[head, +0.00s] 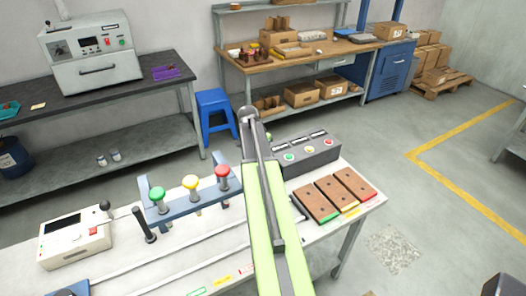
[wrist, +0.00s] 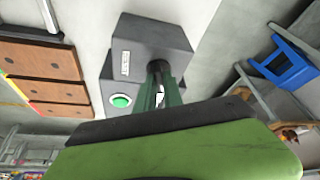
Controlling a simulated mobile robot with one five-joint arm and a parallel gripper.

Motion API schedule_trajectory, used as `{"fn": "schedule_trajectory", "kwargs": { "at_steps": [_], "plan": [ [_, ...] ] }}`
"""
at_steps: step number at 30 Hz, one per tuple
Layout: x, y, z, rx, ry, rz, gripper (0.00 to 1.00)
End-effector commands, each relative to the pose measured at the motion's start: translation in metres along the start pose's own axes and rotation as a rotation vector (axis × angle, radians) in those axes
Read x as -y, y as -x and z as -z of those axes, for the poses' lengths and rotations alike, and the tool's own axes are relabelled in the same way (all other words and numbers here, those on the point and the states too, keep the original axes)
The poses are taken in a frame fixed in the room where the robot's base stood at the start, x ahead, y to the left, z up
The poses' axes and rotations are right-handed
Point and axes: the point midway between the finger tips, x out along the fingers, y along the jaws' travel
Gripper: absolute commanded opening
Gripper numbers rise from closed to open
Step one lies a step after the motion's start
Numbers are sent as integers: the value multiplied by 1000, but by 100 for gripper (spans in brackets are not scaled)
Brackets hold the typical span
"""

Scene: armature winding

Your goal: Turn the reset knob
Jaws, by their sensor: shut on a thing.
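A dark grey control box (head: 318,160) stands on the white bench behind my arm in the head view. It bears a green button, a yellow one and a red one. In the wrist view the box (wrist: 117,82) shows a green button (wrist: 121,100) and a white label. My gripper (wrist: 160,90) has its dark green fingers shut on a dark upright knob (wrist: 157,67) beside that button. I cannot read a reset marking on it.
A blue rack (head: 188,202) with green, yellow and red knobs stands left of my arm, with a white meter (head: 75,238) further left. A blue stool (head: 216,118) stands behind the bench.

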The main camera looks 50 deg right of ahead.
Motion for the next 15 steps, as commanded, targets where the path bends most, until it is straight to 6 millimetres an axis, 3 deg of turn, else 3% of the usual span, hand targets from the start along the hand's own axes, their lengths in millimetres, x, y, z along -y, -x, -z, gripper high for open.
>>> {"fn": "schedule_trajectory", "kwargs": {
  "at_steps": [15],
  "plan": [
    [3, 0, 0, 1, -310, -129, 0]
  ]
}}
